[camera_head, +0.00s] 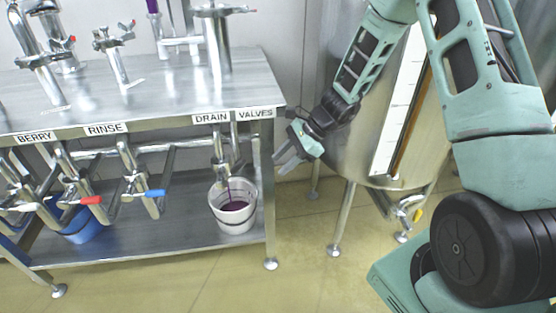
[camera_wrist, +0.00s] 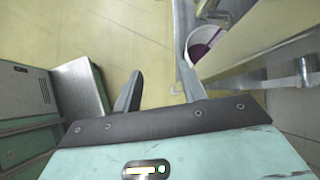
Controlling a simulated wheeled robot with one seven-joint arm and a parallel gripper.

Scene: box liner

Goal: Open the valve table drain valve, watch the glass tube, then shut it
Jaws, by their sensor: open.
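The drain valve (camera_head: 221,160) hangs under the right end of the valve table (camera_head: 180,84), below the DRAIN and VALVES labels. A thin dark purple stream (camera_head: 229,191) falls from it into a white bucket (camera_head: 235,227) holding purple liquid. The bucket also shows in the wrist view (camera_wrist: 192,43). The handle's position is too small to tell. An amber-brown line, seemingly the glass tube (camera_head: 412,122), runs beside a white scale on the steel tank; its level is unclear. My gripper (camera_head: 283,160) is open and empty, right of the table's end and apart from the valve; its fingers show in the wrist view (camera_wrist: 160,88).
Under the table are red-handled (camera_head: 88,200) and blue-handled (camera_head: 154,193) valves and a blue bucket (camera_head: 82,228). The tank (camera_head: 345,145) stands on legs to the right. The floor (camera_head: 300,225) between table and tank is clear.

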